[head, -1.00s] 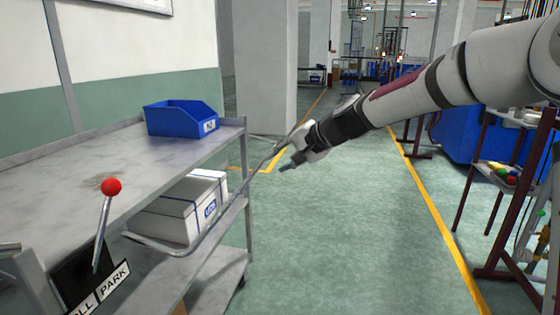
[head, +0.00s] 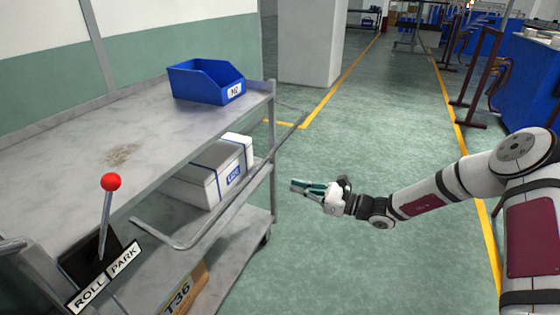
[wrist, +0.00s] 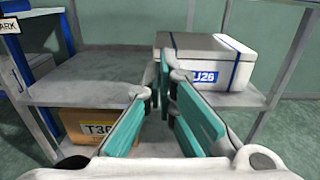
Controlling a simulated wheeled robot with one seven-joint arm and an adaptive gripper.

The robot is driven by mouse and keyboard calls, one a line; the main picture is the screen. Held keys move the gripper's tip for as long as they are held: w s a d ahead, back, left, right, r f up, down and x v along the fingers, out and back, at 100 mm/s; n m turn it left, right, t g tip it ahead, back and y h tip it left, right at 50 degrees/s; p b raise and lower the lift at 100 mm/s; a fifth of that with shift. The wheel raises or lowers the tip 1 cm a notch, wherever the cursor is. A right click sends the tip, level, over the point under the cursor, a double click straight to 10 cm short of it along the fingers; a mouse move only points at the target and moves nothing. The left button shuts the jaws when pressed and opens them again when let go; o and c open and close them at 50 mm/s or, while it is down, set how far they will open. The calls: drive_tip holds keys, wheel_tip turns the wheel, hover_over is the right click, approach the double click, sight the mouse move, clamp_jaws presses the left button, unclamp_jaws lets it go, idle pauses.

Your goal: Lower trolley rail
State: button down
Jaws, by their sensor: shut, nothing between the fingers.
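The trolley rail (head: 225,208) is a bent grey metal tube along the trolley's open side. It juts out from the trolley between the top and middle shelf levels, with its far bend near the far post. The grey trolley (head: 75,155) stands at the left. My gripper (head: 298,187), with teal finger pads, is to the right of the rail, apart from it and pointing toward the trolley. It is shut and empty. In the wrist view my gripper (wrist: 160,82) faces the lower shelves; I cannot make out the rail there.
A blue bin (head: 205,82) stands on the top shelf. A white box (head: 205,180) with blue straps is on the middle shelf, a cardboard box (head: 188,292) below. A red-knobbed lever (head: 106,220) rises beside the ROLL/PARK plate (head: 105,277). Floor right of the trolley is clear.

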sight(269, 159)
drive_tip(key=b+x, duration=0.2)
drive_tip(key=x, duration=0.8)
drive_tip(key=shift+s+d+r, duration=0.1)
drive_tip(key=shift+d+r, duration=0.15)
drive_tip(key=shift+r, duration=0.35)
drive_tip(key=shift+s+d+r, duration=0.1)
drive_tip(key=shift+d+r, duration=0.1)
drive_tip(key=shift+r, duration=0.4)
drive_tip(key=shift+d+r, duration=0.25)
drive_tip(key=shift+r, duration=0.4)
drive_tip(key=shift+p, duration=0.3)
drive_tip(key=r+p, duration=0.2)
drive_tip(key=d+r+h+p, duration=0.1)
drive_tip(key=p, duration=0.1)
drive_tip(key=shift+s+r+p, duration=0.15)
drive_tip(key=shift+r+p, duration=0.15)
drive_tip(key=shift+r, duration=0.1)
drive_tip(key=shift+f, duration=0.2)
